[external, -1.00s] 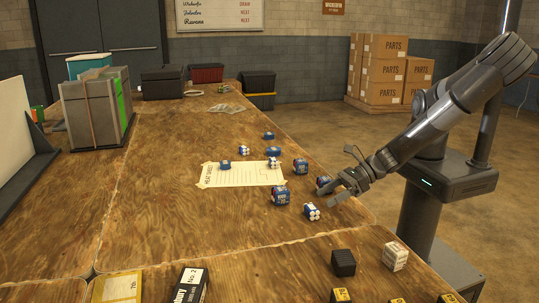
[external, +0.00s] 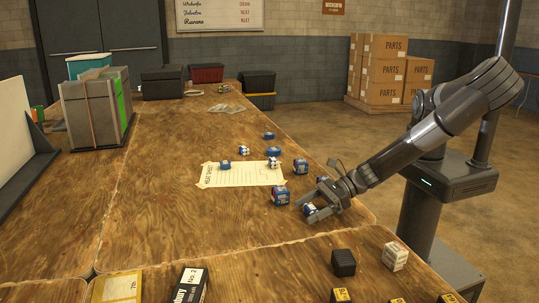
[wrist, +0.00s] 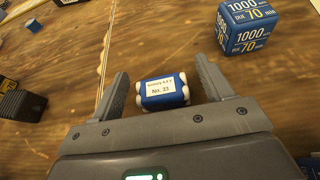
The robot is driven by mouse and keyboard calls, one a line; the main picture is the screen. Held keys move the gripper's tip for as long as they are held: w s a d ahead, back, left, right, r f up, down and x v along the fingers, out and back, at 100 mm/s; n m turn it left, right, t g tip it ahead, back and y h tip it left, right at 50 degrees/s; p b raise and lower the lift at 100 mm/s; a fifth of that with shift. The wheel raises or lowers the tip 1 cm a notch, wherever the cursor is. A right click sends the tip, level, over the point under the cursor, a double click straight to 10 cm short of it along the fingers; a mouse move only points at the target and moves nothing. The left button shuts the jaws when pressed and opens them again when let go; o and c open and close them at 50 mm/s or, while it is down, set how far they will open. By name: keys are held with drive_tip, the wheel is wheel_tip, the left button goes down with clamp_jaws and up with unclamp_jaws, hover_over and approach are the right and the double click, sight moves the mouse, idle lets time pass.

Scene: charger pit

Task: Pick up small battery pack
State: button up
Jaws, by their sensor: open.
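A small blue battery pack (wrist: 162,91) with white cell ends and a white label reading "No. 33" lies on the wooden table. In the wrist view it sits between the two spread fingers of my gripper (wrist: 160,90), with a gap on each side. In the external view the pack (external: 310,210) is by the table's right edge, partly hidden by my gripper (external: 318,202). My gripper is open, low over the table, with its fingers around the pack.
A larger blue box marked 1000 (wrist: 248,25) stands right of the pack in the wrist view. Other blue packs lie near the paper sheet (external: 240,176). A black block (external: 343,262) and a white box (external: 395,256) stand on the nearer table. The table's left middle is clear.

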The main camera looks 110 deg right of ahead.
sight(313, 212)
drive_tip(key=c, duration=1.1)
wheel_tip(313, 212, up, 10)
drive_tip(key=w+a+f+n+y, duration=0.1)
drive_tip(key=w+a, duration=0.1)
drive_tip(key=w+a+f+n+y, duration=0.1)
drive_tip(key=a, duration=0.1)
drive_tip(key=w+a+f+n+y, duration=0.1)
drive_tip(key=w+a+y, duration=0.1)
drive_tip(key=shift+w+g, duration=0.3)
drive_tip(key=w+a+n+g+y, duration=0.1)
drive_tip(key=w+a+n+y, duration=0.1)
drive_tip(key=w+a+n+g+y, duration=0.1)
drive_tip(key=w+a+n, duration=0.1)
drive_tip(key=shift+a+f+y, duration=0.2)
drive_tip(key=shift+a+y, duration=0.2)
drive_tip(key=shift+w+a+r+n+g+y, duration=0.4)
drive_tip(key=shift+w+r+n+g+y, duration=0.45)
drive_tip(key=shift+n+g, duration=0.2)
drive_tip(key=shift+w+a+r+n+g+y, duration=0.45)
drive_tip(key=shift+w+r+n+g+y, duration=0.2)
drive_tip(key=shift+w+n+g, duration=0.4)
drive_tip(key=shift+w+a+r+n+g+y, duration=0.4)
drive_tip(key=shift+w+r+n+g+y, duration=0.4)
drive_tip(key=shift+n, duration=0.3)
